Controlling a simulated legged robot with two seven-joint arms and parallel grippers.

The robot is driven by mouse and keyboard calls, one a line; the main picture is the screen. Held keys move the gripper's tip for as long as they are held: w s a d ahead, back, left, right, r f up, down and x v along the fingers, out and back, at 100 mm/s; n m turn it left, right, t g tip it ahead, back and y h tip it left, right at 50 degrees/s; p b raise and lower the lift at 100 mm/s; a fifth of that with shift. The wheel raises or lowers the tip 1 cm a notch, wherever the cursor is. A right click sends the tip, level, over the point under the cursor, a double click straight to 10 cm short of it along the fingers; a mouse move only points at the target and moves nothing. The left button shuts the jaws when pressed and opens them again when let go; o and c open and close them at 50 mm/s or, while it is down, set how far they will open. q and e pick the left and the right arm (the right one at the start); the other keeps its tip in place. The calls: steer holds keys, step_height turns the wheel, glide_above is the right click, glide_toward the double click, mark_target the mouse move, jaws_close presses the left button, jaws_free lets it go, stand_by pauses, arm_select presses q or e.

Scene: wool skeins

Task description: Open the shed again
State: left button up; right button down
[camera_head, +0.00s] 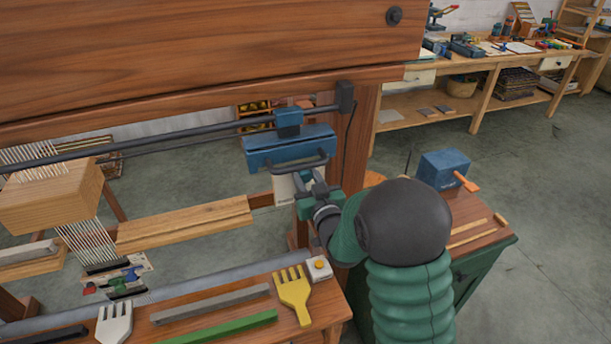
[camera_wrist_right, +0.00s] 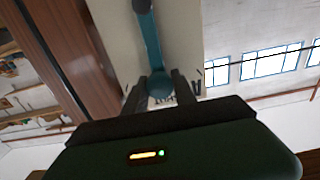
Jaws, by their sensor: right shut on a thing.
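A wooden loom stands in front of me, with its blue block (camera_head: 290,146) hanging from a dark rail at centre. My right gripper (camera_head: 311,188) is at the lower right of the block, shut on the handle. In the right wrist view, a blue bar (camera_wrist_right: 150,45) runs up from between my right gripper's fingers (camera_wrist_right: 160,88). Pale warp threads (camera_head: 90,243) pass below a wooden block (camera_head: 52,196) at the left. I cannot tell how far the threads are parted. My left gripper is not in view.
A yellow fork-shaped comb (camera_head: 294,292), a white one (camera_head: 115,322), a green bar (camera_head: 222,329) and a small box with a button (camera_head: 319,268) lie on the front ledge. A blue box with an orange lever (camera_head: 445,170) stands on a cabinet at right.

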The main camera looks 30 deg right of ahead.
steer(key=shift+a+f+n, duration=0.1)
steer(key=shift+a+n, duration=0.15)
steer(key=shift+n, duration=0.05)
steer(key=shift+w+a+f+n+b, duration=0.25)
steer(key=shift+a+n+b, duration=0.45)
steer(key=shift+n, duration=0.2)
steer(key=shift+w+a+f+n+b, duration=0.1)
steer(key=shift+a+f+n+b, duration=0.1)
steer(key=shift+a+n+b, duration=0.55)
steer(key=shift+w+a+f+n+b, duration=0.25)
steer(key=shift+a+n+b, duration=0.3)
steer(key=shift+a+n, duration=0.4)
steer(key=shift+d, duration=0.15)
steer(key=c, duration=1.1)
jaws_free()
steer(key=shift+r, duration=0.1)
steer(key=shift+o, duration=0.2)
